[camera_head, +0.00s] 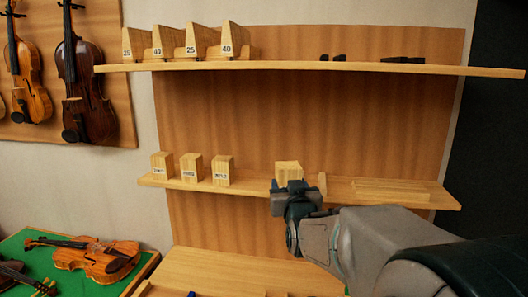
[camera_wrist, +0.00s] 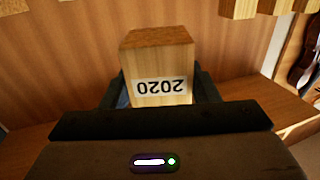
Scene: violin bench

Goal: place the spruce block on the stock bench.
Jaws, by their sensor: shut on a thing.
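My gripper (camera_head: 290,188) is shut on a pale wooden block (camera_head: 288,170) at the lower wall shelf. In the wrist view the block (camera_wrist: 157,62) sits upright between the two dark fingers, with a white label reading 2020 upside down. I take it for the spruce block, though no wood name is legible on it. The gripper hides its lower part in the head view, so I cannot tell whether it touches the shelf. A light wooden bench top (camera_head: 225,270), perhaps the stock bench, lies below the shelf.
Three labelled blocks (camera_head: 191,168) stand left on the lower shelf (camera_head: 255,187). A thin upright piece (camera_head: 322,184) and flat strips (camera_head: 390,187) lie to the right. The upper shelf (camera_head: 300,66) holds several wedge-shaped blocks. A violin (camera_head: 98,259) lies on green cloth at lower left.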

